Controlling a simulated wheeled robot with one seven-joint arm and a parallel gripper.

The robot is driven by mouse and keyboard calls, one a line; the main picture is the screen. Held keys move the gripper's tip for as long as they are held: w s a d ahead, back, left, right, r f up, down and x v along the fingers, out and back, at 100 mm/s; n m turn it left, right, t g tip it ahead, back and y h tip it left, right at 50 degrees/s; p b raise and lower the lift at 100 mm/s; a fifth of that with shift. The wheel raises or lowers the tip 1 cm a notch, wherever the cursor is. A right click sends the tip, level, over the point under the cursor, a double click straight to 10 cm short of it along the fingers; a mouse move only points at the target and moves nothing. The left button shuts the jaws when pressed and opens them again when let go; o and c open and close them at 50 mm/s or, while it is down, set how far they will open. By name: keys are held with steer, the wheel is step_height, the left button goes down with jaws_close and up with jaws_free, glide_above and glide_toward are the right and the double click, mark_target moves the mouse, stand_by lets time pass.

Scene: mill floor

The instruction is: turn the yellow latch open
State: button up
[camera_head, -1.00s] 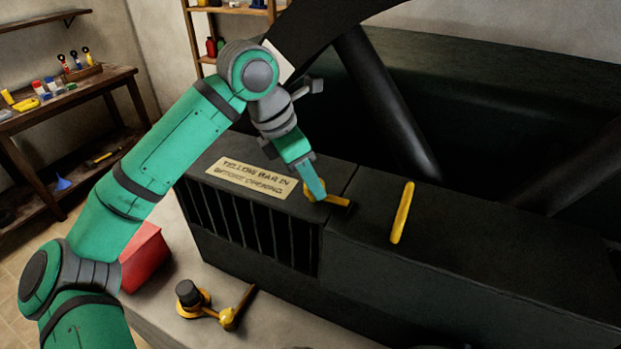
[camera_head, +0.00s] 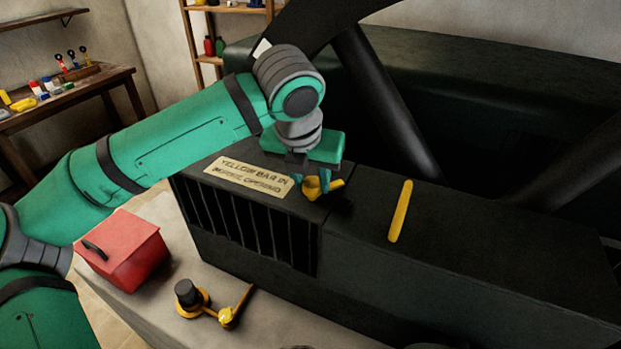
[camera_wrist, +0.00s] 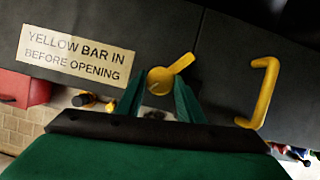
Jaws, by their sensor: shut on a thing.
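The yellow latch (camera_head: 312,190) sits on top of the dark cabinet, close to the seam with the lid on its right. The wrist view shows its round hub (camera_wrist: 160,82) and a short lever pointing up and right. My gripper (camera_head: 311,181) is pointed down over the latch and shut on it; in the wrist view its green fingers (camera_wrist: 160,88) stand on both sides of the hub. A yellow handle (camera_head: 400,211) is on the lid to the right, and it also shows in the wrist view (camera_wrist: 268,92).
A label (camera_head: 248,177) on the cabinet reads "YELLOW BAR IN BEFORE OPENING". A yellow fitting with a black knob (camera_head: 187,293) and a rod are at the cabinet's front base. A red box (camera_head: 122,255) stands left. Dark slanted bars (camera_head: 385,105) rise behind the cabinet.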

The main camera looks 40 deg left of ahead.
steer(key=n, duration=0.2)
steer(key=n+y, duration=0.1)
steer(key=n, duration=0.1)
steer(key=shift+w+d+g+y, duration=0.15)
steer(key=shift+g+y, duration=0.15)
steer(key=shift+g, duration=0.1)
steer(key=shift+n+g+y, duration=0.4)
steer(key=shift+n+g, duration=0.1)
steer(key=shift+n, duration=1.2)
steer(key=o, duration=1)
steer(key=shift+o, duration=0.2)
steer(key=v, duration=1)
steer(key=shift+d+r, duration=0.15)
steer(key=shift+r, duration=0.2)
